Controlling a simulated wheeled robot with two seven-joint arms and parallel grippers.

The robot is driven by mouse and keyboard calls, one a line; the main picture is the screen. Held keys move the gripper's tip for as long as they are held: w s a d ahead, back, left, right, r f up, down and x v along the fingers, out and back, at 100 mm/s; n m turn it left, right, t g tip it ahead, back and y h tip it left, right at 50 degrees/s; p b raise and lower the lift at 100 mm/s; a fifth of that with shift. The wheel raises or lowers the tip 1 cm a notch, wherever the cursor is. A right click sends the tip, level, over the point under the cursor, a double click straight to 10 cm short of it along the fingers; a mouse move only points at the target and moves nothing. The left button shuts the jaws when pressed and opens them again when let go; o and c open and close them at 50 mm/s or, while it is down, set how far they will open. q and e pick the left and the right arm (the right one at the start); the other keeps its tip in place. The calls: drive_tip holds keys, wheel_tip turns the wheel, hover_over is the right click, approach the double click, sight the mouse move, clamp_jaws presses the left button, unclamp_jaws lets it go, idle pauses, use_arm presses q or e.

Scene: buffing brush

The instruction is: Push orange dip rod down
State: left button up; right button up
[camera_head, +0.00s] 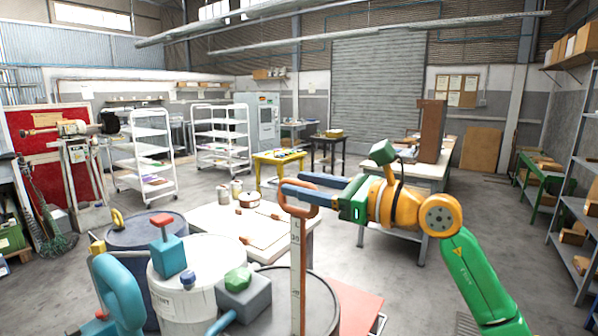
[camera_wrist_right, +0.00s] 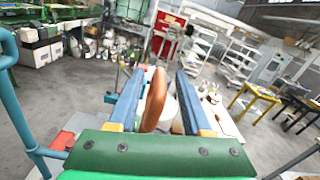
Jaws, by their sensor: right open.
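The orange dip rod's loop handle (camera_head: 299,213) stands upright on top of a pale marked strip (camera_head: 296,262) that runs down towards a dark drum (camera_head: 322,305) at the bottom middle. My right gripper (camera_head: 291,183) reaches in from the right at the height of the loop. Its blue fingers are open and lie around the upper loop. In the right wrist view the orange loop (camera_wrist_right: 153,98) stands between the two spread fingers (camera_wrist_right: 158,75), with a gap to the right finger. Contact with the left finger cannot be told. My left gripper is not in view.
A white drum (camera_head: 190,295) with a teal block and red knob stands left of the rod, beside a dark blue drum (camera_head: 147,236). A grey block with a green knob (camera_head: 238,279) is close to the strip. A low table (camera_head: 215,220) with cans stands behind.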

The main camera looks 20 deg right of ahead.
drive_tip(key=shift+w+a+f, duration=0.15)
drive_tip(key=shift+w+a, duration=0.1)
drive_tip(key=shift+w, duration=0.2)
drive_tip(key=shift+s, duration=0.1)
clamp_jaws()
idle(1.0)
